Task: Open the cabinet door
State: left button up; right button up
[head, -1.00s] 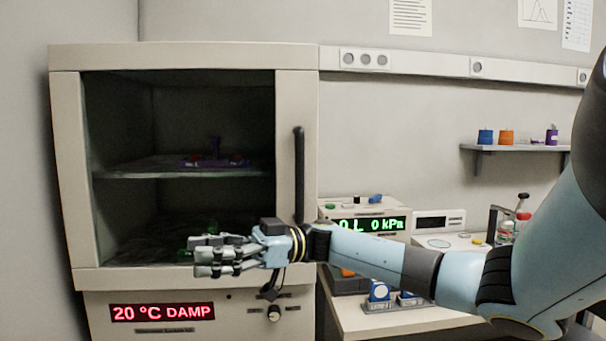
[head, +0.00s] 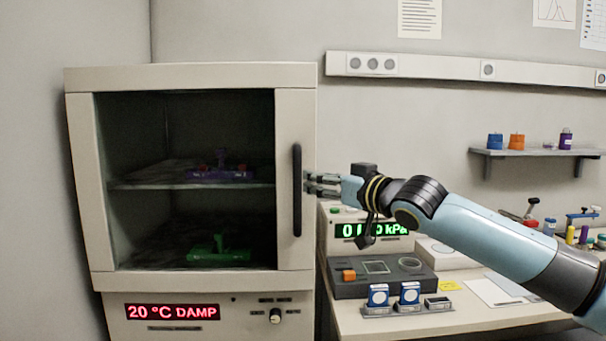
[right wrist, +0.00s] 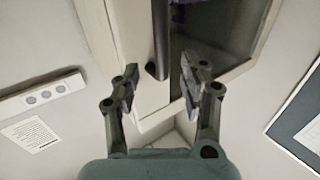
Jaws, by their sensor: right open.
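The cabinet (head: 190,77) stands at the left with its glass-fronted door (head: 262,180) shut. A dark vertical handle (head: 297,190) runs along the right side of the door. My right gripper (head: 309,183) is open and empty just right of the handle, at about its mid height, with its fingers pointing left. In the right wrist view the handle (right wrist: 160,45) lies ahead, lined up with the gap between the open fingers (right wrist: 160,85). I cannot tell if a finger touches it. My left gripper is not in view.
Inside the cabinet, a purple item (head: 222,174) sits on the shelf and a green one (head: 218,255) below. A red display (head: 172,312) and knob (head: 275,316) are under the door. Right of the cabinet, a bench (head: 375,325) holds instruments and small blue-white items.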

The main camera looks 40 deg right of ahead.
aim_at(300, 174)
jog(key=w, duration=0.8)
jog(key=shift+w+a, duration=0.25)
jog(key=shift+w, duration=0.1)
jog(key=shift+c, duration=0.4)
grip_shut()
jog(key=shift+w+a, duration=0.1)
jog(key=shift+a, duration=0.05)
